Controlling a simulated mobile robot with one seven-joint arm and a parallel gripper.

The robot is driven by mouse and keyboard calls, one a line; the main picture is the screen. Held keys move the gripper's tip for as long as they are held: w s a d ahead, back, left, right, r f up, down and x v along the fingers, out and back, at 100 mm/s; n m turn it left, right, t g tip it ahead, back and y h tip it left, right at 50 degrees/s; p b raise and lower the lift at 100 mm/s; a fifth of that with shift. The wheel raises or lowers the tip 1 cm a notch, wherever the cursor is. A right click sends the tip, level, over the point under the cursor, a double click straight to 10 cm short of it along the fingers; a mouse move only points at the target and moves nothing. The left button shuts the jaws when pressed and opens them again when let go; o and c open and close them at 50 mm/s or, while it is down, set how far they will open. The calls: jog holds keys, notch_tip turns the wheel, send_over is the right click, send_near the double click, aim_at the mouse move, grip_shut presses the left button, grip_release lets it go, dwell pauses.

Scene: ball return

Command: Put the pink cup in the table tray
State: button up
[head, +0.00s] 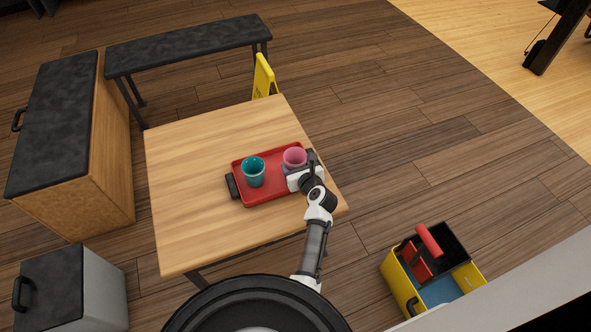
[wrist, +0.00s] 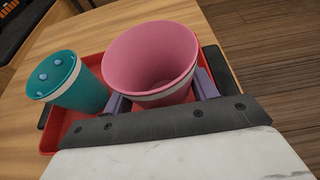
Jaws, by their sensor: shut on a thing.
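The pink cup (head: 294,157) is upright over the right part of the red table tray (head: 262,198). In the wrist view the pink cup (wrist: 152,62) stands between the two fingers of my gripper (wrist: 163,103), which is shut on it. I cannot tell whether the cup's base touches the tray floor. A teal cup (head: 253,171) stands in the left part of the tray. In the wrist view the teal cup (wrist: 72,83) is left of the pink one, apart from it, with small bluish spots inside its rim.
The tray lies on a wooden table (head: 195,220) with free room to its left. A yellow sign (head: 263,77) stands behind the table. A dark bench (head: 190,45) and a cabinet (head: 62,120) are at the left. A yellow mop bucket (head: 430,270) is on the floor at lower right.

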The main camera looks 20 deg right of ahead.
jog(key=shift+f, duration=0.85)
jog(key=shift+f, duration=0.15)
jog(key=o, duration=1)
